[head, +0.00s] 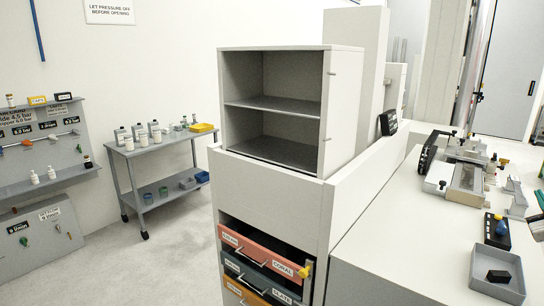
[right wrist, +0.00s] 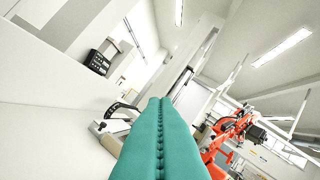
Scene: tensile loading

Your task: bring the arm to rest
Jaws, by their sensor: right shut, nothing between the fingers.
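My right gripper (right wrist: 160,102) fills the lower middle of the right wrist view. Its two long teal fingers lie pressed together along their length, with nothing held between them. The fingers point away from the camera toward a bench-top device and the far wall, and touch nothing that I can see. I cannot make out either gripper clearly in the head view. My left gripper is not in view.
A grey open shelf cabinet (head: 291,51) stands above labelled drawers (head: 262,251). The white bench (head: 400,240) at right carries a testing fixture (head: 468,178) and a grey tray (head: 495,264). A red-orange machine (right wrist: 228,135) shows in the right wrist view.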

